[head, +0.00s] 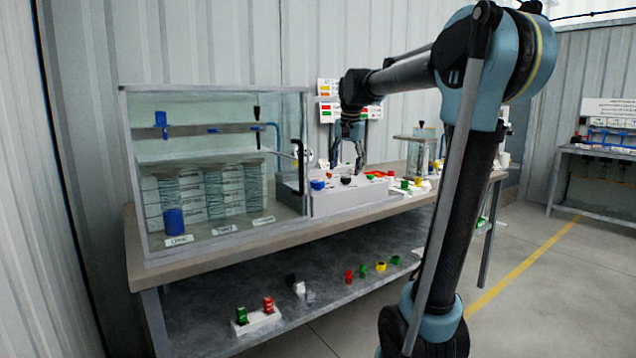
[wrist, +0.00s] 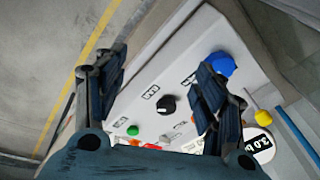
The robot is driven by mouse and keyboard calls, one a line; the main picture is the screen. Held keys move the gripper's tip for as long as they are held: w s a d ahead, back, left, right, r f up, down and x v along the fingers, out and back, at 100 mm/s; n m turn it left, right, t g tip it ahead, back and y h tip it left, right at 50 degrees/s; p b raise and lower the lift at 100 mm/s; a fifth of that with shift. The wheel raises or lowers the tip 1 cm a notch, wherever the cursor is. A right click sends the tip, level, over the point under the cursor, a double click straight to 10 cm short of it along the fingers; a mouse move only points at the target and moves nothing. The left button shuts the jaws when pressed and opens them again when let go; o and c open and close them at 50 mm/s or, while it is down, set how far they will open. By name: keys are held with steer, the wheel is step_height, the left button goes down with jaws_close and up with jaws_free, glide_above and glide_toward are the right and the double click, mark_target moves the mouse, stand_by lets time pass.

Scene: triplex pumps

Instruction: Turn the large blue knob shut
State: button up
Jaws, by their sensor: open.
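The large blue knob (head: 317,185) sits at the left end of a light control panel (head: 350,203) on the workbench. In the wrist view the blue knob (wrist: 222,62) shows at the upper right, just beyond the tip of the right finger, partly covered by it. My gripper (head: 347,163) points down above the panel, slightly right of the blue knob. It is open and empty; in the wrist view the gripper (wrist: 160,75) has its fingers spread either side of a black knob (wrist: 168,104). I cannot tell the knob's turn angle.
A glass tank (head: 220,165) with an upright dark handle stands left of the panel. A lower shelf (head: 330,300) holds several small parts. The floor right of the bench is open.

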mark_target(318, 181)
steer(key=w+a+r+m+g, duration=0.25)
steer(key=w+a+r, duration=0.25)
steer(key=w+a, duration=0.4)
steer(key=shift+h, duration=0.3)
steer(key=f, duration=0.8)
steer(key=s+f, duration=0.1)
steer(key=f, duration=0.3)
steer(key=shift+a+f, duration=0.15)
steer(key=shift+a, duration=0.15)
steer(key=c, duration=1.1)
